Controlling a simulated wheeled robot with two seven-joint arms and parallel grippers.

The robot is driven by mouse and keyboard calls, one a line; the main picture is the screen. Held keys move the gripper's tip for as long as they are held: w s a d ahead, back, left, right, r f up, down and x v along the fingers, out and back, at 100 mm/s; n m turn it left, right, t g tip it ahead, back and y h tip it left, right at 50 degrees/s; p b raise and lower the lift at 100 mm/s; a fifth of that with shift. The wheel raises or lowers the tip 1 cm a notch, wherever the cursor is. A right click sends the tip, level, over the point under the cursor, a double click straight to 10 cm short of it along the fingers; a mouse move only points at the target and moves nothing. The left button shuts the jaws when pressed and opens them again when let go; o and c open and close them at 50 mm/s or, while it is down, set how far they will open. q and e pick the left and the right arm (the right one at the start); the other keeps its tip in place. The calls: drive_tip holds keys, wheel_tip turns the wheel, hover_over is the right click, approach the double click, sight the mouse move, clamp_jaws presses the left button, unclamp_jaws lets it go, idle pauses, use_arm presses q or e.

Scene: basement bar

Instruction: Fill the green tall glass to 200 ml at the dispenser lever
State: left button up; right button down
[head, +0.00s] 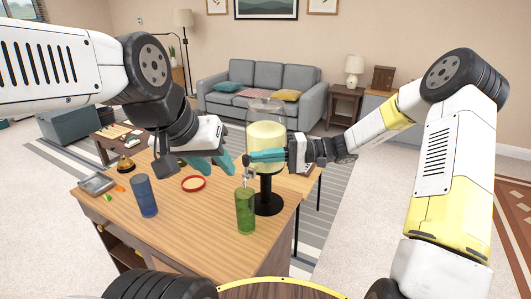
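The green tall glass (245,214) stands upright on the wooden counter (200,235), just in front of the dispenser. The dispenser (266,133) is a clear vessel of pale yellow liquid on a black stand. Its small tap and lever (247,177) show above the glass. I cannot make out the fill level in the glass. My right gripper (262,157) points left across the front of the vessel, above the tap; whether its teal fingers are closed is unclear. My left gripper (217,164) hangs left of the dispenser, its teal fingers apart and nothing visible between them.
A blue tall glass (144,196) stands at the left of the counter. A red-rimmed round dish (193,183) lies behind it. A grey tray (97,184) sits at the left edge, near small green and orange pieces. The counter's front middle is clear.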

drive_tip(key=shift+s+r, duration=0.1)
drive_tip(key=shift+s, duration=0.05)
use_arm(q)
drive_tip(key=shift+s, duration=0.1)
use_arm(e)
drive_tip(key=s+n+h, duration=0.1)
drive_tip(key=s+a+n+t+h, duration=0.1)
drive_tip(key=n, duration=0.1)
drive_tip(key=s+n+t, duration=0.1)
drive_tip(key=shift+s+a+r+h, duration=0.2)
drive_tip(key=shift+a+r+h, duration=0.1)
drive_tip(key=shift+h, duration=0.1)
drive_tip(key=shift+s, duration=0.1)
idle(0.6)
